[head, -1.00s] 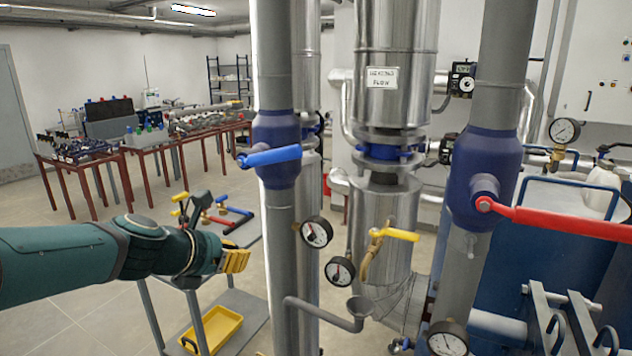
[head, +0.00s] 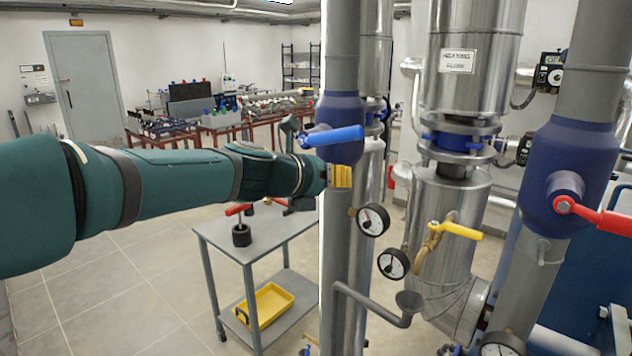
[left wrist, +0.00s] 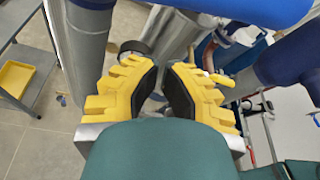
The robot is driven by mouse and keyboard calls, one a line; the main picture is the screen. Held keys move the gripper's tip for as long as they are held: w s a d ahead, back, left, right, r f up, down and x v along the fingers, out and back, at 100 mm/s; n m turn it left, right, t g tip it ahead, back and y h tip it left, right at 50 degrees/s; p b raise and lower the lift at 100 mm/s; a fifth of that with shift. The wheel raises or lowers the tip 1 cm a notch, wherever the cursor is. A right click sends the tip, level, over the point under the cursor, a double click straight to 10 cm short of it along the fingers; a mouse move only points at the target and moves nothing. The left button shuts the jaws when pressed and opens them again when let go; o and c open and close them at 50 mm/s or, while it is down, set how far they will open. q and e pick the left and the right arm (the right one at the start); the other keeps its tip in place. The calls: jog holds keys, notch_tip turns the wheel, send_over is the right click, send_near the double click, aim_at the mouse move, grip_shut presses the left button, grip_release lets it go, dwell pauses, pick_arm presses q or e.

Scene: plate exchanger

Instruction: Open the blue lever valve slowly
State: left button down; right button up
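The blue lever (head: 334,137) sticks out to the right across the dark blue valve body (head: 341,108) on a grey vertical pipe. My left gripper (head: 341,176) is just below the lever, in front of the pipe in the head view. In the left wrist view my left gripper (left wrist: 159,78) has its yellow fingers apart with nothing between the dark pads. A bright blue bar, which looks like the lever (left wrist: 260,10), crosses the top of that view, beyond the fingertips. I see no contact with it. My right gripper is not in view.
A red lever (head: 600,216) sits on another blue valve at the right. A yellow-handled valve (head: 455,231) and pressure gauges (head: 373,220) are right of the pipe. A grey cart (head: 240,250) with a yellow tray (head: 265,305) stands lower left. The floor at left is open.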

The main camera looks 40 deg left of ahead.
aim_at(326, 137)
pick_arm(q)
jog(key=r+p, duration=0.1)
jog(key=r, duration=0.1)
jog(key=a+r+p, duration=0.1)
jog(key=shift+w+r, duration=0.1)
jog(key=shift+r, duration=0.3)
jog(key=shift+r, duration=0.15)
